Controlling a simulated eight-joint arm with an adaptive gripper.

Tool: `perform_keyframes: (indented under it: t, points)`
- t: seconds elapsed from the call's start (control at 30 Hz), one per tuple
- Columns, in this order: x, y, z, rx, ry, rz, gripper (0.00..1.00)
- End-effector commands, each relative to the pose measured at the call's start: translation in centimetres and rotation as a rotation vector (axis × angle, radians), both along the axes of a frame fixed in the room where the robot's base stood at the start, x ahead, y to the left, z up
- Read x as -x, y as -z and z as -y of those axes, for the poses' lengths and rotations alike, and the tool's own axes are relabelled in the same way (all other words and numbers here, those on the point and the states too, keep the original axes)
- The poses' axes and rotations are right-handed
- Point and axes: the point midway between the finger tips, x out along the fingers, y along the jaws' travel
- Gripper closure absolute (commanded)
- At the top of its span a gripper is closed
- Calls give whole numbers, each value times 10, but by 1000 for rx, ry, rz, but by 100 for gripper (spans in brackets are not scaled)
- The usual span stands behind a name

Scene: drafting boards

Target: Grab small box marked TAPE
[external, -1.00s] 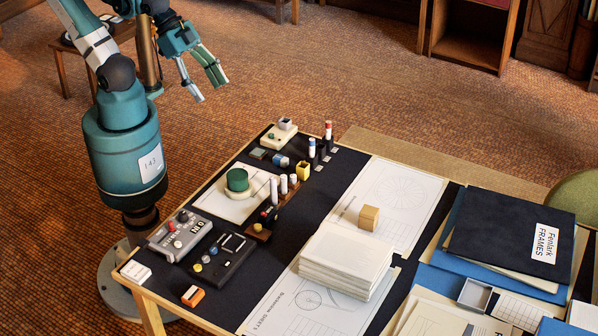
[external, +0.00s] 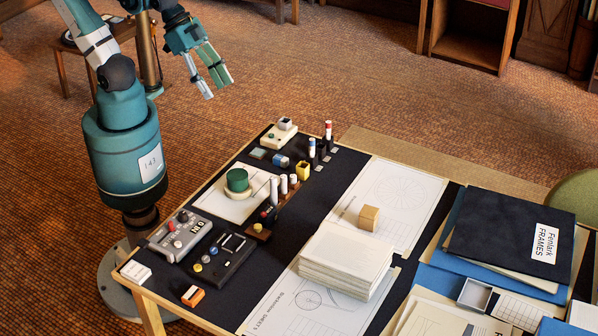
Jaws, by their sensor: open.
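I cannot read the word TAPE on any box in this view. Small boxes on the table include a white one (external: 136,272) with faint marks at the near left corner and an orange and white one (external: 193,296) on the near edge. A plain tan block (external: 369,218) sits by the paper stack, and a yellow open-topped box (external: 303,171) stands near the far edge. My gripper (external: 218,88) is open and empty, fingers pointing down, above and beyond the table's far left side, apart from all of them.
A grey device with knobs (external: 180,235), a black panel (external: 222,258) and a green round piece (external: 237,180) crowd the left half of the table. Upright markers (external: 327,140) stand at the far edge. A paper stack (external: 345,260) and dark folders (external: 512,230) fill the right.

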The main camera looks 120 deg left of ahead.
Motion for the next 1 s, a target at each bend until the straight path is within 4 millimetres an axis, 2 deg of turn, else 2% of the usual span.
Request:
perform_keyframes:
  t: [0.5, 1.0]
  points:
    - [-76, -24, -1, 160, -197, -99, 52]
    - [-155, -27, -5, 303, -393, -200, 52]
